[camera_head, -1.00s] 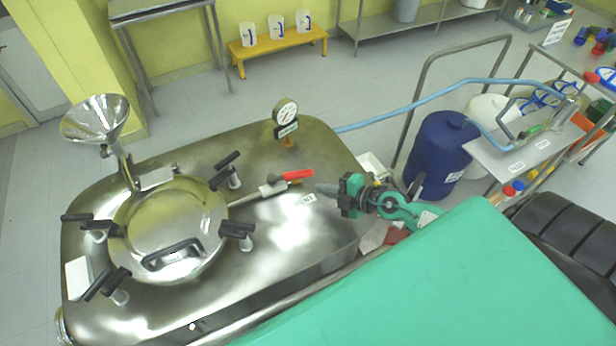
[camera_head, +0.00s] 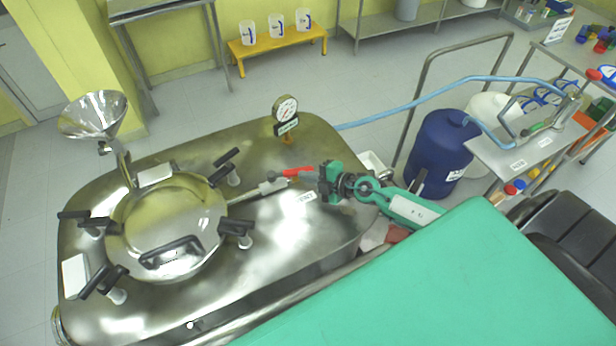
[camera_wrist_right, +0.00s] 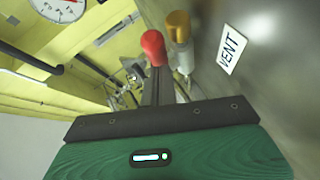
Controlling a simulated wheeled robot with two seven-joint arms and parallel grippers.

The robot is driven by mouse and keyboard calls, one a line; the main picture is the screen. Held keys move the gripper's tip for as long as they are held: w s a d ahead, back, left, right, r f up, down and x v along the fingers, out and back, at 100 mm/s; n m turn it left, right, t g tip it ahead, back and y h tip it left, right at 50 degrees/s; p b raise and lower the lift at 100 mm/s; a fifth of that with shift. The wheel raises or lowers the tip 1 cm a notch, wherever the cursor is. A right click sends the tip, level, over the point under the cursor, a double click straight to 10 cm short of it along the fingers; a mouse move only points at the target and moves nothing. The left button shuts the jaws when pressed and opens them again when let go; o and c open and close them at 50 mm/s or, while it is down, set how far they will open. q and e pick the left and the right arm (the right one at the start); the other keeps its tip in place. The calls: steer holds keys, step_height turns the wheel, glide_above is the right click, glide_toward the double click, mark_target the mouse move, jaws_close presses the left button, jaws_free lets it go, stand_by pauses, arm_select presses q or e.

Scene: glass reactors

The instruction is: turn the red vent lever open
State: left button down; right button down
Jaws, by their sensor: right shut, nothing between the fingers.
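The red vent lever (camera_head: 293,172) lies on the steel reactor lid (camera_head: 320,230), its red handle pointing right in the head view. In the right wrist view its rounded red end (camera_wrist_right: 153,45) shows just beyond my fingertips. A VENT label (camera_wrist_right: 232,48) is on the steel to its right. My right gripper (camera_head: 309,176) is at the handle's right end, shut and empty; its dark fingers (camera_wrist_right: 152,78) also show in the wrist view. I cannot tell whether they touch the handle. My left gripper is not in view.
A pressure gauge (camera_head: 286,108) stands up behind the lever. A round hatch (camera_head: 168,225) with black clamp handles and a steel funnel (camera_head: 94,115) are to the left. A blue hose (camera_head: 400,106) runs right to a cart.

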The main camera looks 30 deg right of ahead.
steer(key=b, duration=0.2)
steer(key=w+d+n+y+b, duration=0.1)
steer(key=b, duration=0.1)
steer(key=shift+f+g, duration=0.3)
steer(key=shift+g, duration=0.1)
steer(key=shift+w+r+y, duration=0.25)
steer(key=shift+w+y, duration=0.05)
steer(key=shift+w+d+r, duration=0.15)
steer(key=shift+w, duration=0.05)
steer(key=shift+w+d+p, duration=0.1)
steer(key=shift+w+p, duration=0.05)
steer(key=shift+p, duration=0.15)
